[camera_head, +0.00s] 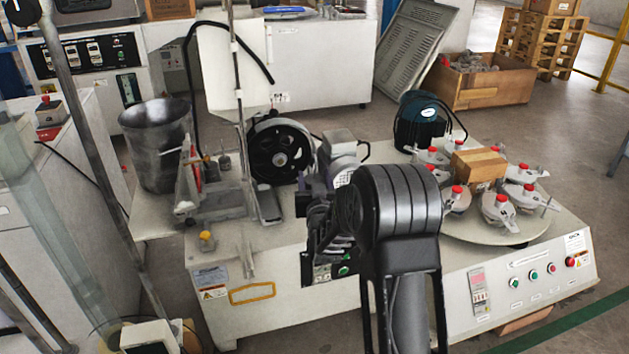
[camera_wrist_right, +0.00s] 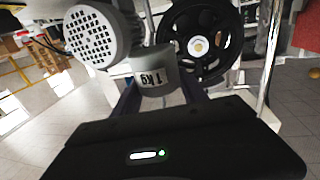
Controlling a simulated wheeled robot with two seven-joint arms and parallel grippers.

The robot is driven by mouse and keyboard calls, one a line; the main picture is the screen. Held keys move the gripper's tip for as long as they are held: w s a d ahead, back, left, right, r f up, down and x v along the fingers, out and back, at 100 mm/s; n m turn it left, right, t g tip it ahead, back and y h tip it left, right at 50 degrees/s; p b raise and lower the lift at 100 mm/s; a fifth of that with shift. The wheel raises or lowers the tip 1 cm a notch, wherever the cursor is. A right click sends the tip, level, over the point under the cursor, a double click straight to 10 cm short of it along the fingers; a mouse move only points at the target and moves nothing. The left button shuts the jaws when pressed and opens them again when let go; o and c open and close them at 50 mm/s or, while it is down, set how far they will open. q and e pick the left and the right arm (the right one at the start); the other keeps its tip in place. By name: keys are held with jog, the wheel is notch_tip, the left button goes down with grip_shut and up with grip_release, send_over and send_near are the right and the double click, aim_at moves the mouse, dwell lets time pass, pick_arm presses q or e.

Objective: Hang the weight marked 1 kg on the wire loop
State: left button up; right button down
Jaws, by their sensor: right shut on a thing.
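The grey cylindrical weight with a "1 Kg" label (camera_wrist_right: 154,76) shows in the right wrist view, its label upside down there. My right gripper (camera_wrist_right: 158,95) is shut on it, one finger on each side. In the head view my right gripper (camera_head: 312,195) is above the machine table, in front of the black wheel; my own arm partly covers it. I cannot make out the held weight in the head view. Two small dark weights (camera_head: 225,161) stand near the tilted metal fixture (camera_head: 190,175). I cannot pick out the wire loop for certain. My left gripper is not in view.
A black wheel (camera_head: 280,151) and a grey motor (camera_head: 340,148) stand behind my right gripper. A metal bucket (camera_head: 158,145) is at the left. A round plate (camera_head: 490,228) with several red-topped clamps is at the right. The table's front left (camera_head: 225,252) is mostly clear.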

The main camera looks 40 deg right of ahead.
jog(key=shift+r, duration=0.2)
jog(key=s+a+r+n+y, duration=0.2)
jog(key=a+n+y, duration=0.2)
jog(key=a, duration=1)
jog(key=s+a+r+n+t+y, duration=0.1)
jog(key=a+n+y, duration=0.4)
jog(key=a+y, duration=0.5)
jog(key=s+a+r, duration=0.1)
jog(key=s+a, duration=0.1)
jog(key=a, duration=0.3)
jog(key=shift+s+a+t, duration=0.15)
jog(key=shift+s+t, duration=0.05)
jog(key=shift+t, duration=0.1)
